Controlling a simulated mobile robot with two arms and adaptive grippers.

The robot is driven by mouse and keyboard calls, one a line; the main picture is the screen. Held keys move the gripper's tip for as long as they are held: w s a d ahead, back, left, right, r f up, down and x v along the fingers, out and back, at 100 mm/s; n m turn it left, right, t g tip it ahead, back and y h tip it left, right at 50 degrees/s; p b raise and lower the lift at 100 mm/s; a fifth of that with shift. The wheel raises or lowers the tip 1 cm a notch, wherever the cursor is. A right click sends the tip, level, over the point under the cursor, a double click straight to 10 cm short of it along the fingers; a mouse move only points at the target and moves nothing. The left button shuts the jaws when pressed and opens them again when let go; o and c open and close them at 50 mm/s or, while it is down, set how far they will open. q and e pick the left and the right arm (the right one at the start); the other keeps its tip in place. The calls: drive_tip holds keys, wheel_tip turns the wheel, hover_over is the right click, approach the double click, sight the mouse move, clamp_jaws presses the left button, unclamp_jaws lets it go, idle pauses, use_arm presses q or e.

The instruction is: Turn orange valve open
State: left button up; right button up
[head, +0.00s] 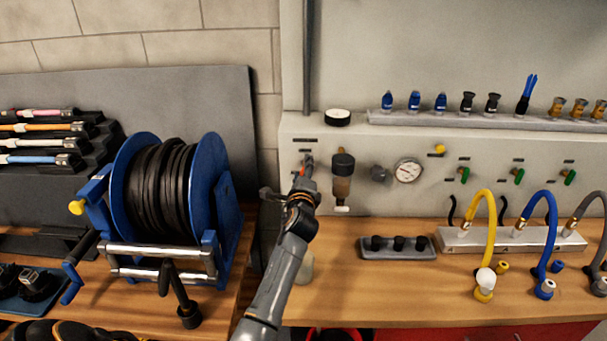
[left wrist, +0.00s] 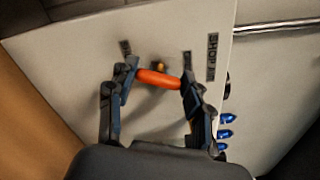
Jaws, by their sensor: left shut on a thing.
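The orange valve handle (left wrist: 158,79) shows in the left wrist view, lying nearly level with a slight slope down to the right, in front of a brass-coloured stem on the pale panel. My left gripper (left wrist: 155,82) has one finger at each end of the handle and is shut on it. In the head view only a small bit of the orange valve (head: 302,172) shows beyond my left gripper (head: 303,167), at the left side of the panel. My right gripper is in neither view.
A filter bowl (head: 342,175) and a pressure gauge (head: 408,170) sit on the panel right of the valve. Green valves (head: 518,176) are farther right. A blue hose reel (head: 165,200) stands on the bench at left. Yellow and blue hoses (head: 549,240) stand at the right.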

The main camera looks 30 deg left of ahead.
use_arm(q)
drive_tip(key=n+b, duration=0.1)
drive_tip(key=n, duration=0.3)
drive_tip(key=shift+f+n+b, duration=0.15)
drive_tip(key=shift+n+b, duration=0.2)
drive_tip(key=shift+n, duration=0.35)
drive_tip(key=o, duration=1.2)
drive_tip(key=shift+c, duration=0.2)
drive_tip(key=shift+s, duration=0.1)
drive_tip(key=v, duration=1.2)
drive_tip(key=shift+f, duration=0.1)
